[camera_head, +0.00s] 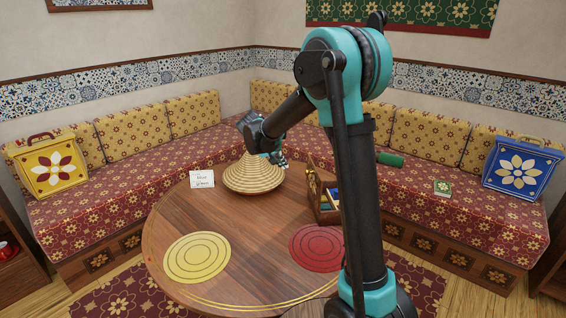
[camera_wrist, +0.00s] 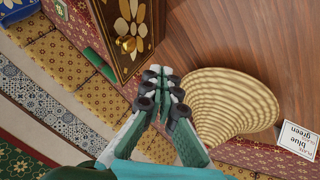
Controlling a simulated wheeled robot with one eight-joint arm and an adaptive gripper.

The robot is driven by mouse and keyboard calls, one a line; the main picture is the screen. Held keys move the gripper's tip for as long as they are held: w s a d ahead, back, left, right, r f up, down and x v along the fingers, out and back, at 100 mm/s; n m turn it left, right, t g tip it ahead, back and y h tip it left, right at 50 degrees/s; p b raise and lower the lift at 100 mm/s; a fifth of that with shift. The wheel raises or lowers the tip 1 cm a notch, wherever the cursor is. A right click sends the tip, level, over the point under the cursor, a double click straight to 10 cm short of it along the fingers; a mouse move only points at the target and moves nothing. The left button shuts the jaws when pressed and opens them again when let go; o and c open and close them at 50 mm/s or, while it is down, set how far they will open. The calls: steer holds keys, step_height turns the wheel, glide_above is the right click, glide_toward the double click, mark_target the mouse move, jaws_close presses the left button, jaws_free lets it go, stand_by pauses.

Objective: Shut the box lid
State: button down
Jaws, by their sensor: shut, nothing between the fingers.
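A small wooden box (camera_head: 326,214) stands on the round table, partly hidden behind my arm. Its lid (camera_head: 312,187) is open and stands up at the left side of the box. Blue and green show inside. In the wrist view the lid (camera_wrist: 113,48) shows its dark outer face with a cream flower and a gold knob (camera_wrist: 126,44). My gripper (camera_head: 277,158) is shut and empty, above and left of the box, in front of the woven cone. In the wrist view the fingertips (camera_wrist: 162,74) appear beside the lid, apart from it in the picture.
A woven cone (camera_head: 252,176) stands close to my gripper, with a written card (camera_head: 202,179) beside it. Yellow (camera_head: 197,257) and red (camera_head: 317,247) round mats lie on the table (camera_head: 250,273). A green cylinder (camera_head: 390,159) and book (camera_head: 442,188) lie on the bench.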

mark_target(306, 172)
steer(key=w+d+f, duration=0.2)
steer(key=d+f, duration=0.3)
steer(key=d, duration=0.2)
steer(key=shift+w, duration=0.25)
steer(key=shift+d+r+y, duration=0.25)
steer(key=shift+d+y, duration=0.25)
steer(key=shift+d, duration=0.25)
steer(key=shift+d+r+y, duration=0.25)
steer(key=shift+d+y, duration=0.25)
steer(key=shift+d, duration=0.2)
steer(key=shift+w+d+f+m+y, duration=0.15)
steer(key=shift+d+f+m+y, duration=0.35)
steer(key=shift+d+f+y, duration=1.85)
steer(key=shift+w+d+f+m+y, duration=0.1)
steer(key=shift+d+f+m+y, duration=0.85)
steer(key=shift+d, duration=2.8)
steer(key=shift+w+d+f+m+y, duration=0.15)
steer(key=shift+d+f+y, duration=0.9)
steer(key=shift+d+y, duration=1.6)
steer(key=shift+d+h, duration=0.4)
steer(key=shift+h, duration=0.05)
